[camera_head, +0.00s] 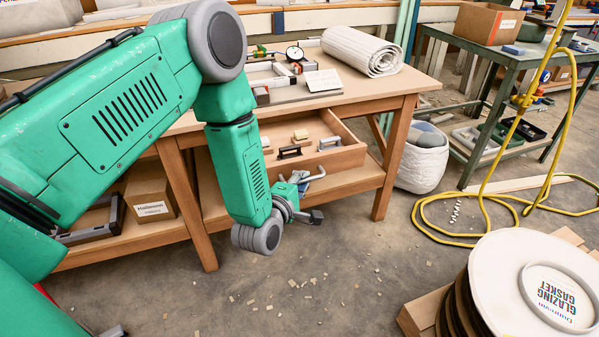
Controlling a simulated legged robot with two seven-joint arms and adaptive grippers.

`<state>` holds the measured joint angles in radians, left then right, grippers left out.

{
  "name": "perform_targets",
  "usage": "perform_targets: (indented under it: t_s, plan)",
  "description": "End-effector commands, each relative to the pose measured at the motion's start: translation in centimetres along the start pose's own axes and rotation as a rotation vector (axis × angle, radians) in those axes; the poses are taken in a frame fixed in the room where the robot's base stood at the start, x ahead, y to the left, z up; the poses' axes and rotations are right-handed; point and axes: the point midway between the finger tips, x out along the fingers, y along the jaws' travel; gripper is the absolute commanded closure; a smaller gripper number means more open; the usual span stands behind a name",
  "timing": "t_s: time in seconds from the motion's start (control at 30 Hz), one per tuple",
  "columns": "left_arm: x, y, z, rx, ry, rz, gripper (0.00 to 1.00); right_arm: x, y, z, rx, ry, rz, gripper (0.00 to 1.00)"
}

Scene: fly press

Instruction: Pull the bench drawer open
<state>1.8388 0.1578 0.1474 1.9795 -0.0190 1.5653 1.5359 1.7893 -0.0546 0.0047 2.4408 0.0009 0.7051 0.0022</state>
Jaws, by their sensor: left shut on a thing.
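The wooden bench drawer (345,157) stands pulled out from under the bench top, and its inside shows from above. Small blocks and dark-handled items lie in it. The grey drawer handle (314,176) is at the drawer's front. My left gripper (302,192) is at this handle and shut on it. My green left arm comes in from the left and hides the drawer's left part and some of the gripper. My right gripper does not show.
The wooden workbench (405,82) holds a white roll (362,50) and small tools. A white bin (423,160) stands right of the bench. A yellow hose (480,190) loops on the floor. A gasket reel (500,285) stands at bottom right. Floor before the drawer is mostly clear, with scattered chips.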

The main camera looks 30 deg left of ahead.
Motion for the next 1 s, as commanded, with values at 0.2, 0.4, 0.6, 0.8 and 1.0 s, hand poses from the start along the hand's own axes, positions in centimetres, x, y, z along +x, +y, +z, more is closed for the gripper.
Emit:
perform_targets:
  t_s: [0.2, 0.4, 0.6, 0.8, 1.0]
  plan:
    - [-0.8, -0.4, 0.5, 0.003, 0.003, -0.007, 1.0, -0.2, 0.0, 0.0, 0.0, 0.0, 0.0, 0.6]
    - [-0.7, -0.4, 0.5, 0.003, 0.003, -0.007, 0.69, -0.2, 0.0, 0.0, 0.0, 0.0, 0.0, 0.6]
    - [-0.7, -0.3, 0.5, 0.002, 0.002, -0.005, 0.69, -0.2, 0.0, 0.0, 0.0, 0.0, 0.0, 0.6]
    - [-1.4, -0.4, 0.5, 0.002, 0.002, -0.007, 0.69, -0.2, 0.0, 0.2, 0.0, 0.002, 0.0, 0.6]
    - [-5.0, -0.5, 0.5, 0.0, 0.002, -0.011, 0.69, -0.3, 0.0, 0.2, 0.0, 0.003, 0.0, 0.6]
